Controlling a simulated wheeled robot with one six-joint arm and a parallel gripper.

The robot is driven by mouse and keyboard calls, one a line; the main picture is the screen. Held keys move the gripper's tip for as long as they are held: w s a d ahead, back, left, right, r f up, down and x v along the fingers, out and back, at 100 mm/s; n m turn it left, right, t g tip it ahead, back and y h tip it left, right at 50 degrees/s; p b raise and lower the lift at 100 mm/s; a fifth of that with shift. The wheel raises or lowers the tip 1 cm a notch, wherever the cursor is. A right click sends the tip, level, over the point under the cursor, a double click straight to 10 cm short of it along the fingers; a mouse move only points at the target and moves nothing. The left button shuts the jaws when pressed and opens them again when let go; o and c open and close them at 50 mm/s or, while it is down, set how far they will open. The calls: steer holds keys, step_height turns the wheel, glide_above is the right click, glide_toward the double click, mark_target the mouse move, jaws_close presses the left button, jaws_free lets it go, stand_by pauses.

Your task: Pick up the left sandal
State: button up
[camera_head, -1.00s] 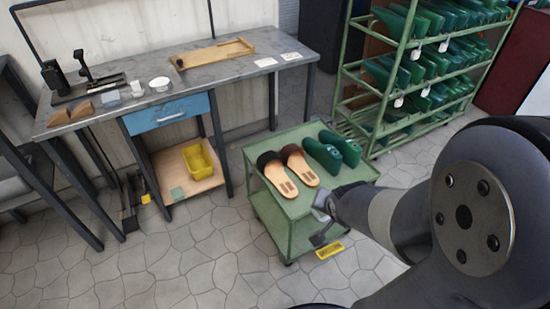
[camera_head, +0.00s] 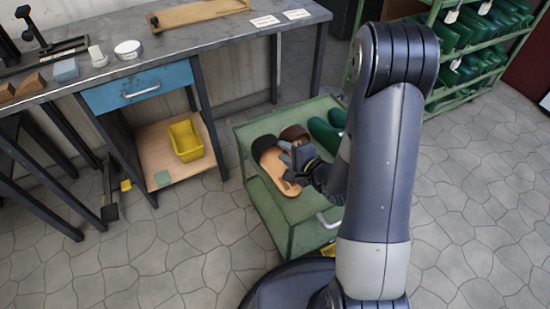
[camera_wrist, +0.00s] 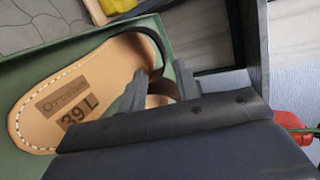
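The left sandal (camera_head: 272,167), with a tan footbed and black strap, lies on the green cart's top (camera_head: 247,128). In the wrist view, the left sandal (camera_wrist: 62,100) shows a "39 L" stamp and its dark strap. The other sandal (camera_head: 294,132), with a brown strap, is beside it to the right, mostly hidden by my arm. My gripper (camera_head: 290,160) is over the left sandal. In the wrist view, my gripper (camera_wrist: 160,85) has its two fingers apart, near the strap at the sandal's edge. I cannot tell whether they touch it.
Green shoes (camera_head: 325,132) stand at the cart's right, partly behind my arm. A workbench (camera_head: 215,55) with a blue drawer (camera_head: 140,88) is behind left, with a yellow bin (camera_head: 186,140) on its lower shelf. A rack (camera_head: 480,65) of green shoes is at back right.

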mark_target(266, 139)
steer(key=b+x, duration=0.3)
steer(key=x, duration=0.7)
steer(key=shift+r, duration=0.2)
steer(key=shift+c, duration=0.5)
jaws_close()
